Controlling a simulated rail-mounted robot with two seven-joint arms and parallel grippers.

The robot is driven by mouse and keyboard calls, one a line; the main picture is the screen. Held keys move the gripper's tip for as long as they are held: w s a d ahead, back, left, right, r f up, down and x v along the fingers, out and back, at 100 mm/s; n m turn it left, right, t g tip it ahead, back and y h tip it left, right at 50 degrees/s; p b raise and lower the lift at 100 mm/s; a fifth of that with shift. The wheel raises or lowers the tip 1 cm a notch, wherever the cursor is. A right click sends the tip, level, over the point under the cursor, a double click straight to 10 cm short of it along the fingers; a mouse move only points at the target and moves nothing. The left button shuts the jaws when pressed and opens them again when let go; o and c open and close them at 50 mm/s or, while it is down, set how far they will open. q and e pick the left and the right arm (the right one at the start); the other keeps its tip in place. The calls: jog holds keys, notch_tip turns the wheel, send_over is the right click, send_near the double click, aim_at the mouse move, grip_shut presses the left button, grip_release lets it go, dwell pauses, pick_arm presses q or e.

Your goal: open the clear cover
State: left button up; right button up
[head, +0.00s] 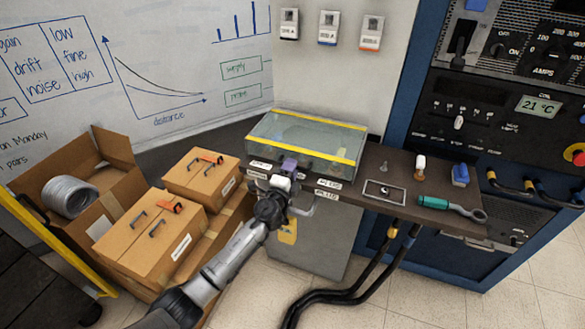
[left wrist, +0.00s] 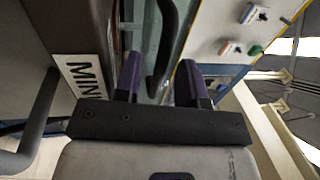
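The clear cover (head: 318,137) is a see-through box lid with yellow edge strips, sitting closed on the dark bench. My left gripper (head: 288,166) is at its front lower edge, left of the middle, and hides part of that edge. In the left wrist view my left gripper (left wrist: 160,82) has its two purple fingers apart. A dark curved handle (left wrist: 165,45) shows between and beyond them; I cannot tell whether either finger touches it. My right gripper is not in view.
Cardboard boxes (head: 150,235) stand at the left. Black cables (head: 345,295) run over the floor.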

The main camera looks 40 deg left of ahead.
pick_arm(q)
jog(key=shift+w+a+r, duration=0.15)
jog(key=shift+w+a, duration=0.05)
jog(key=shift+w, duration=0.5)
jog(key=shift+c, duration=0.2)
grip_shut()
